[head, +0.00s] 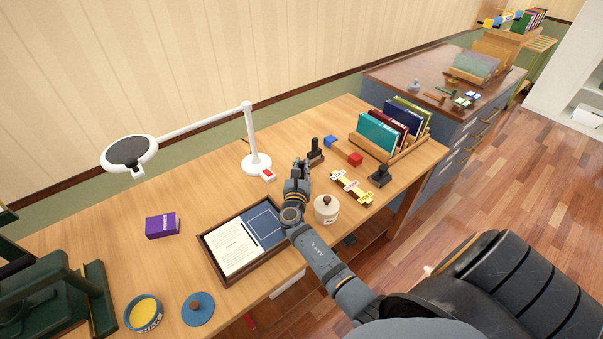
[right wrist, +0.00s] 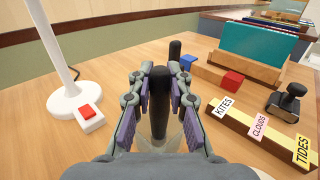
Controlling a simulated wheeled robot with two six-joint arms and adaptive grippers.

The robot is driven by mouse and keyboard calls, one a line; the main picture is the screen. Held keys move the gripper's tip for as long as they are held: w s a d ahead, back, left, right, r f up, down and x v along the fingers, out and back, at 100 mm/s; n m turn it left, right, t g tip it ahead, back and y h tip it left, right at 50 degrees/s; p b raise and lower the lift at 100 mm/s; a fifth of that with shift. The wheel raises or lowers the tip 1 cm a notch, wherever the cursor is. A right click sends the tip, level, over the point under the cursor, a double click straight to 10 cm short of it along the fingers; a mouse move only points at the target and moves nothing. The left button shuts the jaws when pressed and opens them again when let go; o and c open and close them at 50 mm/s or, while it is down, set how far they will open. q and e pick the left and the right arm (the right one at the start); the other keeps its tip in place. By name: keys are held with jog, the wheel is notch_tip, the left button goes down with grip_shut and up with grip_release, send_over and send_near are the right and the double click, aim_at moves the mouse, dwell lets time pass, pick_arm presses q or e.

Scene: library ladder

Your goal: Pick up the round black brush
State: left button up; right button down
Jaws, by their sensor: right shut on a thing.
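My right gripper (head: 299,168) is over the wooden desk, left of the white lidded jar. In the right wrist view the fingers (right wrist: 160,95) are shut on the upright black handle of the round black brush (right wrist: 160,112). A pale flared part shows below the handle, partly hidden by the gripper. In the head view the gripper mostly hides the brush. I cannot tell whether its lower end touches the desk. My left gripper is not in view.
A dark upright handled tool (head: 316,152) stands just behind the gripper. The white jar (head: 327,209), labelled strip (head: 351,188), black stamp (head: 380,176), book rack (head: 372,148), white lamp base (head: 256,165) and paper tray (head: 210,240) surround it.

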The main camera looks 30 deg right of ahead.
notch_tip(320, 180, up, 10)
jog(key=shift+p, duration=1)
